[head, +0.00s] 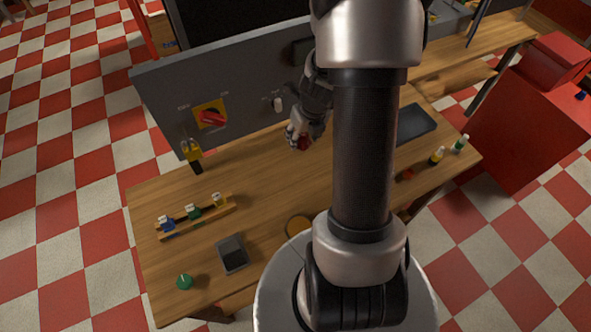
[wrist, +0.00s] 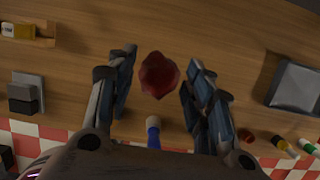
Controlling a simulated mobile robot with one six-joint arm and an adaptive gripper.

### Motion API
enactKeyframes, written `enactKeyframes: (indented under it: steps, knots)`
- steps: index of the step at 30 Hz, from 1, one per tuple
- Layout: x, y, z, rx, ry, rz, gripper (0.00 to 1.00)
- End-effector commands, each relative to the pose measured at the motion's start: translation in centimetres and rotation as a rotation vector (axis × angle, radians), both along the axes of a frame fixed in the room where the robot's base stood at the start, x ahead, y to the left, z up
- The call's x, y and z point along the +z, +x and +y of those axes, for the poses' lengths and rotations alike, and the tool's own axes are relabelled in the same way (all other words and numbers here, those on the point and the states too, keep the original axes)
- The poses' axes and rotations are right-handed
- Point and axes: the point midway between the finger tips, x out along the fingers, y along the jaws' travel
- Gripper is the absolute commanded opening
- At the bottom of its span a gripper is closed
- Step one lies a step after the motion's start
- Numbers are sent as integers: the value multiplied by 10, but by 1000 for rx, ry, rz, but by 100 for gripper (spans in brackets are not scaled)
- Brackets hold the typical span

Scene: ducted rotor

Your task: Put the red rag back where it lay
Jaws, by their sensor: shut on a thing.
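The red rag (wrist: 160,75) is a crumpled dark red bundle between the two fingers of my gripper (wrist: 160,62) in the wrist view. The fingers stand on either side of it and my gripper is shut on it. In the head view my gripper (head: 300,138) is over the back middle of the wooden table, near the grey panel, and a bit of the red rag (head: 304,142) shows at its tips. Most of the rag is hidden there by the fingers. I cannot tell its exact height above the table.
The grey panel (head: 250,75) rises behind the table (head: 265,180). A bottle rack (head: 195,217), grey tray (head: 232,254) and green item (head: 184,282) are at left. A dark pad (head: 415,123), yellow bottle (head: 436,156) and small red piece (head: 408,175) are at right. The table's middle is mostly clear.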

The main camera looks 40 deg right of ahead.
Motion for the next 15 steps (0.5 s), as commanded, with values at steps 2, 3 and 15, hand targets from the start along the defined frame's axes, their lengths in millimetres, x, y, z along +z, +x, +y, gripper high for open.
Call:
enactKeyframes:
  steps: [2,3,15]
  knots:
    - [-29,-1,0,-1,2,3,25]
    - [-38,-1,0,1,1,2,25]
    - [-117,0,0,3,0,1,25]
